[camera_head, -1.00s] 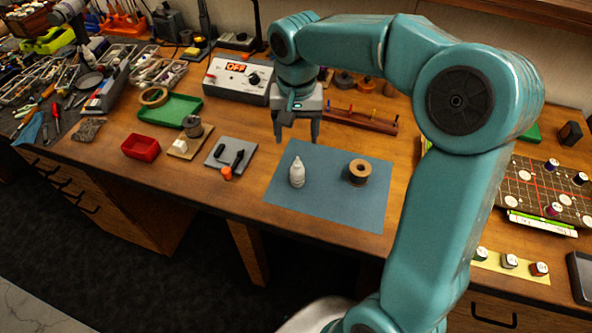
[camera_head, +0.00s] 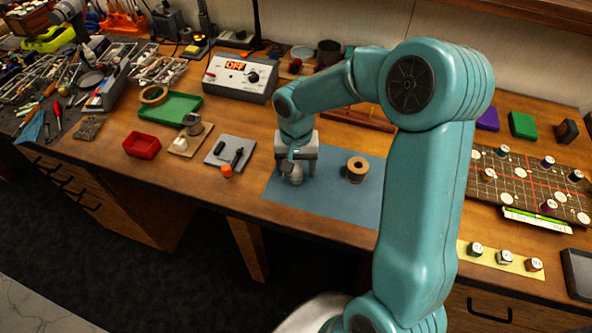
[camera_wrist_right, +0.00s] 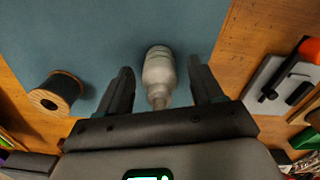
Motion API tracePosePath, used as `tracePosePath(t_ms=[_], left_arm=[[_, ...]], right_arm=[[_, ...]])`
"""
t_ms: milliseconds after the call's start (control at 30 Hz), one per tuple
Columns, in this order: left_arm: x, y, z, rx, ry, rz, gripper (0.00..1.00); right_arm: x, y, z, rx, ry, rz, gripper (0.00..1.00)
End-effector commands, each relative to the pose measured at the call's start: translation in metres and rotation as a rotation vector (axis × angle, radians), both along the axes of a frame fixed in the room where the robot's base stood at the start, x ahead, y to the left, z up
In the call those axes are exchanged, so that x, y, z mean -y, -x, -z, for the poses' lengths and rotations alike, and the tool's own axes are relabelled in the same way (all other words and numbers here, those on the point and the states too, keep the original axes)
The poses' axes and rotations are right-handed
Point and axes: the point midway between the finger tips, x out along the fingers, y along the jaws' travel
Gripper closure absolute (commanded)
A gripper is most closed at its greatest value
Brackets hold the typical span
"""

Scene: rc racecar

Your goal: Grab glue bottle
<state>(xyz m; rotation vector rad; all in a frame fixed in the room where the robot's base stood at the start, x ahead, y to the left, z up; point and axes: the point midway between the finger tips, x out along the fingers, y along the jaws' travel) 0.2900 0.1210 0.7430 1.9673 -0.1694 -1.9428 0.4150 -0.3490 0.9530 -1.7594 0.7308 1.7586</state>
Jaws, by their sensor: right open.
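The white glue bottle (camera_wrist_right: 158,72) is between the two fingers of my right gripper (camera_wrist_right: 162,85) in the right wrist view, with a gap on both sides. The gripper is open. In the head view my right gripper (camera_head: 295,172) is over the bottle and hides its upper part. The lower part of the bottle (camera_head: 296,180) shows on the blue mat (camera_head: 330,215). My left gripper is not clearly in view.
A spool (camera_head: 356,170) stands on the mat to the right of the gripper. A grey plate with a dark tool (camera_head: 230,153) and an orange-capped item (camera_head: 227,170) lie left of the mat. A power supply (camera_head: 240,78) stands behind.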

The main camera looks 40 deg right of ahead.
Motion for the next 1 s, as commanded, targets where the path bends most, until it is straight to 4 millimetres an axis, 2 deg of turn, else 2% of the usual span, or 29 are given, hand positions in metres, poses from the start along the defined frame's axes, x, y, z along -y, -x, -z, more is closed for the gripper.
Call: tracePosePath(t_ms=[33, 67, 200, 233, 567, 733, 867, 1000], left_arm=[[0.000, 0.000, 0.000, 0.000, 0.000, 0.000, 1.00], [0.000, 0.000, 0.000, 0.000, 0.000, 0.000, 1.00], [0.000, 0.000, 0.000, 0.000, 0.000, 0.000, 1.00], [0.000, 0.000, 0.000, 0.000, 0.000, 0.000, 1.00], [0.000, 0.000, 0.000, 0.000, 0.000, 0.000, 1.00], [0.000, 0.000, 0.001, 0.000, 0.000, 0.000, 1.00], [0.000, 0.000, 0.002, 0.000, 0.000, 0.000, 1.00], [0.000, 0.000, 0.003, 0.000, 0.000, 0.000, 1.00]], right_arm=[[0.000, 0.000, 0.000, 0.000, 0.000, 0.000, 0.34], [0.000, 0.000, 0.000, 0.000, 0.000, 0.000, 0.40], [0.000, 0.000, 0.000, 0.000, 0.000, 0.000, 0.86], [0.000, 0.000, 0.000, 0.000, 0.000, 0.000, 0.91], [0.000, 0.000, -0.001, 0.001, 0.001, 0.000, 0.93], [0.000, -0.001, -0.008, 0.004, 0.002, 0.000, 0.93], [0.000, -0.001, -0.026, 0.005, 0.002, 0.001, 0.93], [0.000, -0.002, -0.062, 0.010, 0.003, 0.000, 0.93]])
